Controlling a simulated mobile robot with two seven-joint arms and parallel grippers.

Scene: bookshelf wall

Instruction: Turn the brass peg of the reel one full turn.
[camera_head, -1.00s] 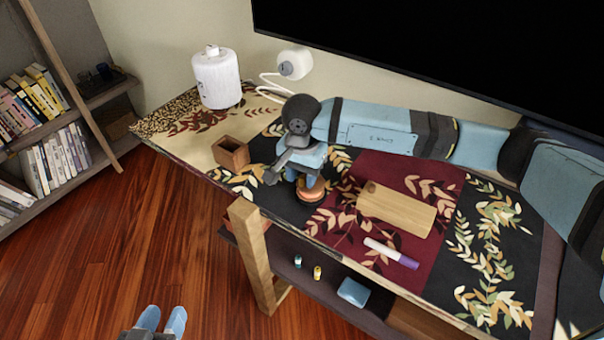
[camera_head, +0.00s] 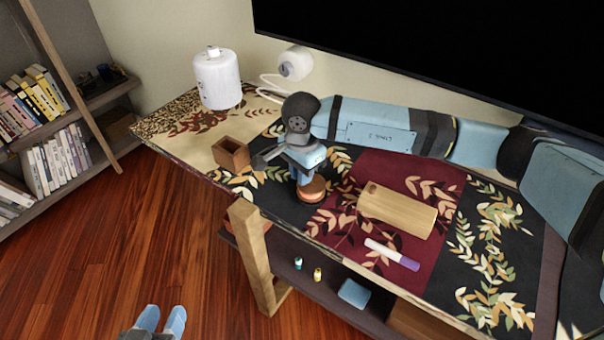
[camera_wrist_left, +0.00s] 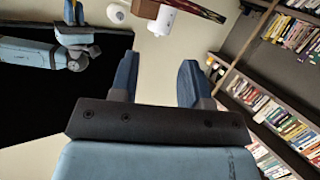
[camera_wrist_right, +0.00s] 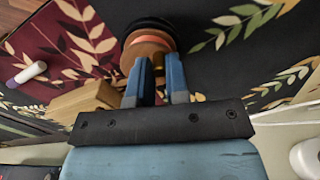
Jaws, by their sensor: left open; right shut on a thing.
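The reel (camera_head: 313,190) is a small round stack with a brown wooden top, standing on the patterned desk. In the right wrist view the reel (camera_wrist_right: 147,48) shows its brown disc with an orange layer and a black base behind. My right gripper (camera_head: 303,180) is over the reel, its fingertips close against the top and off the disc's middle. It is shut on the peg, which the fingers hide. In the right wrist view the fingers (camera_wrist_right: 160,68) stand over the disc's near edge. My left gripper (camera_head: 161,318) is open and empty, low over the floor, away from the desk.
A wooden block (camera_head: 397,210) and a purple-capped marker (camera_head: 391,254) lie right of the reel. An open wooden box (camera_head: 231,154) stands left of it. A white cylinder (camera_head: 217,79) is at the back left. The dark screen (camera_head: 450,60) hangs behind my right arm.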

